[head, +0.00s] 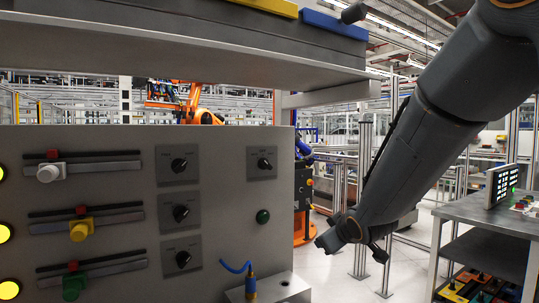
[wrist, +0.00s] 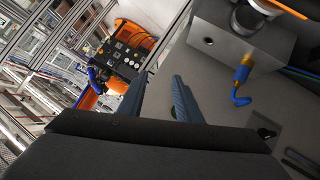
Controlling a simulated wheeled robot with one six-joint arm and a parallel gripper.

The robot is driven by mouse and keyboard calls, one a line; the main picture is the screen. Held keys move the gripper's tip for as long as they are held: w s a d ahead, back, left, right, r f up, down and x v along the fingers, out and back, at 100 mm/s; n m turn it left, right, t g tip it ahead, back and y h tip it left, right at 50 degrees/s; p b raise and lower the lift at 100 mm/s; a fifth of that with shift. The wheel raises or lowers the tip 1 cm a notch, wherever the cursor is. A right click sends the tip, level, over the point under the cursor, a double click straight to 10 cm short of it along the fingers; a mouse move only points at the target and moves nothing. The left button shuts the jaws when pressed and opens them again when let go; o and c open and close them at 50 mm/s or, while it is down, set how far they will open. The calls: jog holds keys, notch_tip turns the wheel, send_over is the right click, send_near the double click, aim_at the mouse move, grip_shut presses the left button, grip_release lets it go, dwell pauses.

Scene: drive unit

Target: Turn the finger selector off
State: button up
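The grey panel (head: 230,215) stands at the left in the head view. It carries three black rotary selectors in a column, the top one (head: 179,165), the middle one (head: 181,212) and the bottom one (head: 183,259). A fourth black selector (head: 263,164) sits at the upper right of the panel. Their labels are too small to read, so I cannot tell which is the finger selector. My gripper (head: 345,235) is off the panel's right edge, touching no selector. In the wrist view my gripper (wrist: 164,98) is open, with an empty gap between its fingers.
Three slider handles, white (head: 50,172), yellow (head: 82,229) and green (head: 74,287), stick out at the panel's left. A green button (head: 263,216) and a blue cable (head: 236,267) are at the lower right. A shelf (head: 180,45) overhangs the panel. A table (head: 480,215) stands right.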

jog(key=w+a+r+n+t+y+p, duration=0.1)
jog(key=w+a+r+n+y, duration=0.1)
jog(key=w+a+r, duration=0.3)
jog(key=a+r+n+t+y+p, duration=0.1)
jog(key=a+r+n+t+y, duration=0.1)
jog(key=r, duration=0.5)
jog(key=n+y, duration=0.4)
send_near(268, 164)
jog(key=a, duration=0.1)
jog(key=p+x, duration=0.1)
jog(key=x, duration=0.2)
jog(key=p+x, duration=0.2)
jog(key=x, duration=0.2)
jog(key=shift+w+d, duration=0.1)
jog(key=shift+w, duration=0.3)
grip_shut()
